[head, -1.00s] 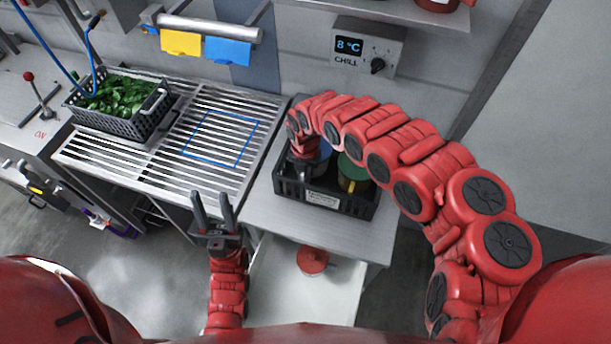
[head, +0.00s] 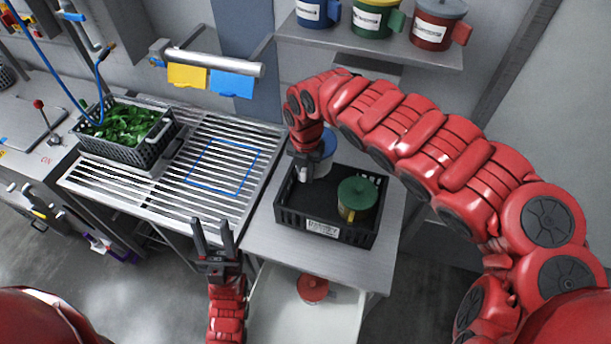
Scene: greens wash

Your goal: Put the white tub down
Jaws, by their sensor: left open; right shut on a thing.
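The white tub (head: 324,168) has a blue lid and is partly hidden by my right gripper (head: 306,168). That gripper is shut on it at the back left corner of the black crate (head: 325,228). I cannot tell whether the tub's base touches the crate floor. A tub with a green lid (head: 357,194) stands in the right part of the crate. My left gripper (head: 213,237) is open and empty, in front of the slatted drainer.
The slatted drainer (head: 205,188) bears a blue square outline and a basket of greens (head: 150,148). A red-lidded container (head: 312,288) sits below the counter. Several lidded mugs stand on the shelf (head: 395,48) above. The crate's front left floor is clear.

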